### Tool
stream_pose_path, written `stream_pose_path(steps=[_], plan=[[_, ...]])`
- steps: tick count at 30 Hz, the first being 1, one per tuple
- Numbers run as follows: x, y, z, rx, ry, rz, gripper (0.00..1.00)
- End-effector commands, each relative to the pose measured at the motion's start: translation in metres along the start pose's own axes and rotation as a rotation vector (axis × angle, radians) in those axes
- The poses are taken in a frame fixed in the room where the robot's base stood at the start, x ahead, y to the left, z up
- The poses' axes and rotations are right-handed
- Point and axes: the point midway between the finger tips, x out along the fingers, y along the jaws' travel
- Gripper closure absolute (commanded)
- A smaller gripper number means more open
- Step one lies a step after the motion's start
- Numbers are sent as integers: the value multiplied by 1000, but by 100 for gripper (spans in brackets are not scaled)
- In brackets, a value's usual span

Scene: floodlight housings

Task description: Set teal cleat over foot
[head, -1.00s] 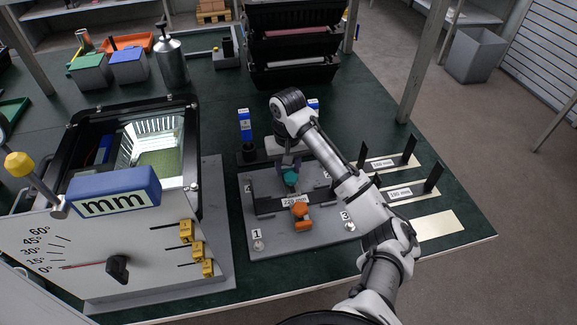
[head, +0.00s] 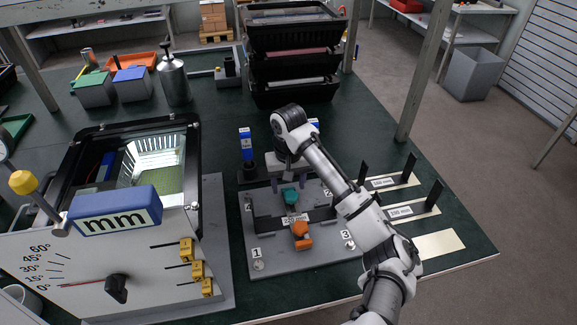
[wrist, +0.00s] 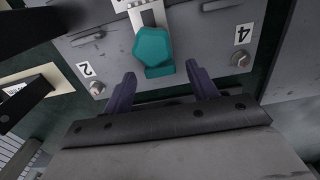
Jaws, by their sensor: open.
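The teal cleat (head: 290,196) stands on the grey fixture plate (head: 275,262), behind a dark bar with a white label. In the wrist view the teal cleat (wrist: 153,46) has a rounded, lobed top and a block at its near side, and meets a pale slotted strip. I cannot tell whether it sits over a foot. My gripper (head: 288,184) is open and empty just behind the cleat. Its purple fingers (wrist: 162,86) are spread wide on either side, short of the cleat and apart from it. An orange cleat (head: 301,235) stands at the bar's front side.
Numbered studs mark the plate's corners. Blue-topped posts (head: 246,143) rise behind the plate. Labelled brackets (head: 400,211) lie right. Stacked black bins (head: 292,60) stand at the back.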

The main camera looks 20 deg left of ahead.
Motion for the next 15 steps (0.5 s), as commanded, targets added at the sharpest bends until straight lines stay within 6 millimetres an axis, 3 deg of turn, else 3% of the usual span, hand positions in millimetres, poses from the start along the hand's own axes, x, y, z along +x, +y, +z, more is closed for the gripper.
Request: stream_pose_path(steps=[15], plan=[[-103, 1, 0, 0, 3, 4, 42]])
